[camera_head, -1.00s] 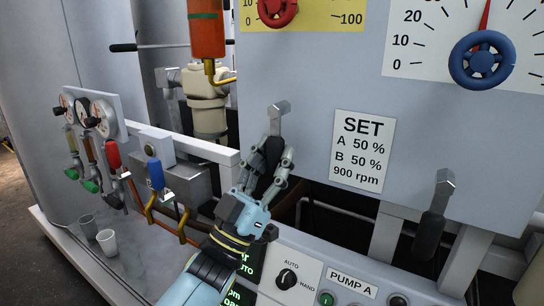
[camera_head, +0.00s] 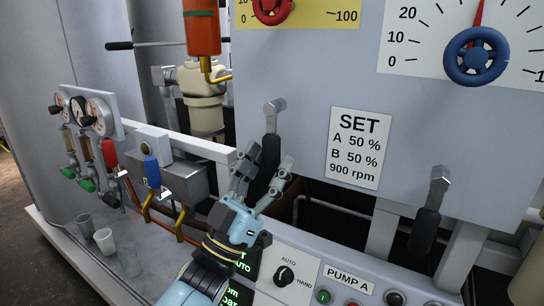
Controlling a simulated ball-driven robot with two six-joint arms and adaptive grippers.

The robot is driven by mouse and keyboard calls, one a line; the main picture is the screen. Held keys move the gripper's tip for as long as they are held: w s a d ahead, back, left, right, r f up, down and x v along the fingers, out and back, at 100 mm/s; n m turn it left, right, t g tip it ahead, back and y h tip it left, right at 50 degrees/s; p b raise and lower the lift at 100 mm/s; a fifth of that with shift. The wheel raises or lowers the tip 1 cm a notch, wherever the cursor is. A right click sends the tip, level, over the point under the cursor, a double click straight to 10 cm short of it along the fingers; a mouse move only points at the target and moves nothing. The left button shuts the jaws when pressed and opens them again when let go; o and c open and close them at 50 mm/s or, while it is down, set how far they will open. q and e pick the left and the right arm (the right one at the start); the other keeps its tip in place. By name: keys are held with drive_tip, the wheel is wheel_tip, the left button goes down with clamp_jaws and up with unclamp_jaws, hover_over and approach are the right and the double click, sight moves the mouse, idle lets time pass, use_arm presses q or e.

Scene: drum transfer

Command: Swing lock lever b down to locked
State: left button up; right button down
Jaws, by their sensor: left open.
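Two lock levers with metal heads and black grips hang from the grey panel, and both grips point downward. The left lever (camera_head: 271,116) is below the red handwheel, and the right lever (camera_head: 427,222) is below the blue handwheel. No letter shows on either, so I cannot tell which is b. My left gripper (camera_head: 264,170) is open at the left lever, with a finger to each side of its black grip. The fingers look spread clear of the grip, but I cannot tell whether either touches it. My right gripper is not in view.
A SET card (camera_head: 358,148) is between the levers. The red handwheel (camera_head: 271,8) and blue handwheel (camera_head: 477,57) are above. A sloped console with a selector knob (camera_head: 284,276) is below. Gauges and valves, including a blue-handled one (camera_head: 152,172), are at left, with two cups nearby.

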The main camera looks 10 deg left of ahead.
use_arm(q)
drive_tip(key=v, duration=1)
drive_tip(key=shift+f, duration=0.2)
drive_tip(key=shift+a, duration=0.15)
drive_tip(key=s+a+f+n+g+y+b, duration=0.1)
drive_tip(key=s+a+f+n+g+y, duration=0.25)
drive_tip(key=f, duration=0.85)
drive_tip(key=s+a+f+n+g+y, duration=0.1)
drive_tip(key=s+a+f+g+y, duration=0.25)
drive_tip(key=s+f, duration=0.6)
drive_tip(key=s+a+f+n+g+y+b, duration=0.1)
drive_tip(key=s+a+f+n+g+y, duration=0.25)
drive_tip(key=f, duration=1.15)
drive_tip(key=s+a+f+m+g+y, duration=0.1)
drive_tip(key=s+f+g, duration=0.5)
drive_tip(key=s, duration=0.7)
drive_tip(key=s+a+f+m+g+y, duration=0.1)
drive_tip(key=s+a+f+g+y, duration=0.1)
drive_tip(key=s+a+f+g, duration=0.3)
drive_tip(key=s+f+g, duration=0.1)
drive_tip(key=s+f, duration=0.3)
drive_tip(key=s, duration=0.5)
drive_tip(key=shift+a+f+m+y+b, duration=0.25)
drive_tip(key=shift+f+m+y+b, duration=0.05)
drive_tip(key=shift+f+y, duration=0.05)
